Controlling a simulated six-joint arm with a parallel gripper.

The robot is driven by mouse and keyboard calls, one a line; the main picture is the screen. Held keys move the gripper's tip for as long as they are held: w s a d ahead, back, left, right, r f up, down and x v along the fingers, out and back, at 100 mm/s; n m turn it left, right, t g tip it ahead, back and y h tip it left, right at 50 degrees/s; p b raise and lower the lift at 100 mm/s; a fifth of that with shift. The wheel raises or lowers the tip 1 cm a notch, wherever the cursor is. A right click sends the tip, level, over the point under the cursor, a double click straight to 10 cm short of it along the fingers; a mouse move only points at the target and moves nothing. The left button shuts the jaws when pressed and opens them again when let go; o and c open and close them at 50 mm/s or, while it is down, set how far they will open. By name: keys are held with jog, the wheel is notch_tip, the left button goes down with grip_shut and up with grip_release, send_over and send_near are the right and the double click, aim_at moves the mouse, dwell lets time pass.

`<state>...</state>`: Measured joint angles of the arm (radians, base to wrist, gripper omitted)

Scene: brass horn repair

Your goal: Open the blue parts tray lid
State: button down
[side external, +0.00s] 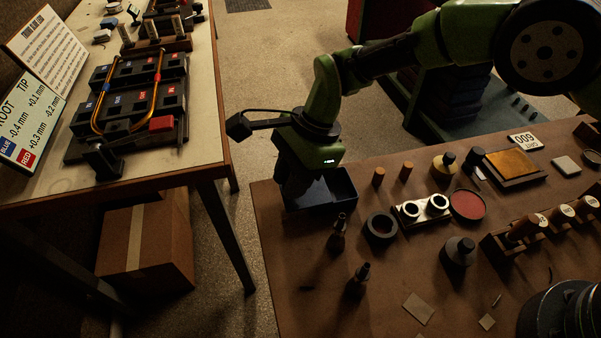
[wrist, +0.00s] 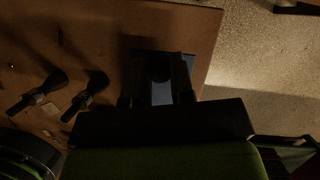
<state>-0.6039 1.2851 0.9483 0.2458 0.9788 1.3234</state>
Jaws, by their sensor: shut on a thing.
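In the wrist view, my gripper's two dark fingers (wrist: 160,72) stand on either side of a dark rounded piece, with a blue-grey surface of the tray (wrist: 162,94) below. The fingers are shut on this piece, which looks like part of the tray lid. Shadow hides the contact, and I cannot tell how far the lid is raised.
Two dark nozzle-like tools (side external: 338,233) stand in front of the tray. A black ring (side external: 381,228), cork-coloured cylinders (side external: 378,176) and a red round pad (side external: 467,205) lie to its right. The bench edge is close at left. Another table (side external: 202,120) holds a brass-tube fixture.

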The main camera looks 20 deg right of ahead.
jog(key=shift+a, duration=0.8)
jog(key=c, duration=1)
grip_release()
jog(key=v, duration=1)
